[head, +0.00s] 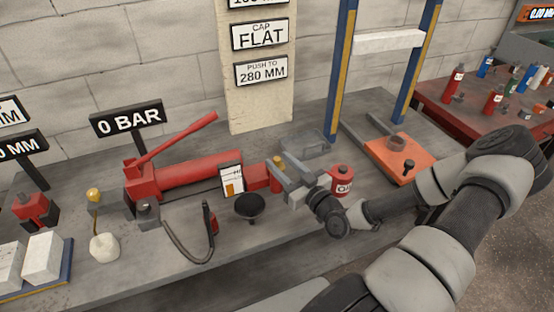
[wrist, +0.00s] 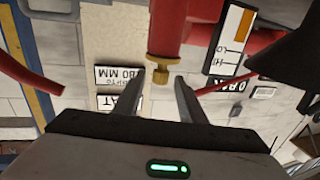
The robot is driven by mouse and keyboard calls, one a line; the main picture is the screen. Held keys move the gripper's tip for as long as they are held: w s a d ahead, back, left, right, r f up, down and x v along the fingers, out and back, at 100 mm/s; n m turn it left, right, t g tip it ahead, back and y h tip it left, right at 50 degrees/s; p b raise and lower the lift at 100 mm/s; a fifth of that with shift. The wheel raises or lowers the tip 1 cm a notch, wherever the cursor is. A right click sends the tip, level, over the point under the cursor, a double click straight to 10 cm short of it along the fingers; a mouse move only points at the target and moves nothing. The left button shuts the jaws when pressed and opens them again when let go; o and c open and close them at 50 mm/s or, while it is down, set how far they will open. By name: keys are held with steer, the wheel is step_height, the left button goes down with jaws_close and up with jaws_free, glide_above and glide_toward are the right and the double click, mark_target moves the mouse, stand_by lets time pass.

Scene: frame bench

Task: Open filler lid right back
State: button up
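A red hand pump (head: 190,175) with a long raised lever lies on the grey bench. A small brass fitting (head: 279,160) sits at its right end; no other part that I can identify as a filler lid shows. In the wrist view the brass fitting (wrist: 160,70) hangs under a red cylinder, as this view is upside down. My gripper (head: 282,170) is at the pump's right end. In the wrist view my gripper (wrist: 158,78) is open, its two fingertips on either side of the brass fitting, with visible gaps.
A black funnel (head: 250,207) and a white card (head: 232,180) stand before the pump. A red oil can (head: 342,178) is close right of my gripper. A black hose (head: 183,250) curves along the front.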

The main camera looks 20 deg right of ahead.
steer(key=shift+x, duration=1.1)
jaws_close()
steer(key=shift+r+p, duration=0.15)
steer(key=shift+p, duration=0.15)
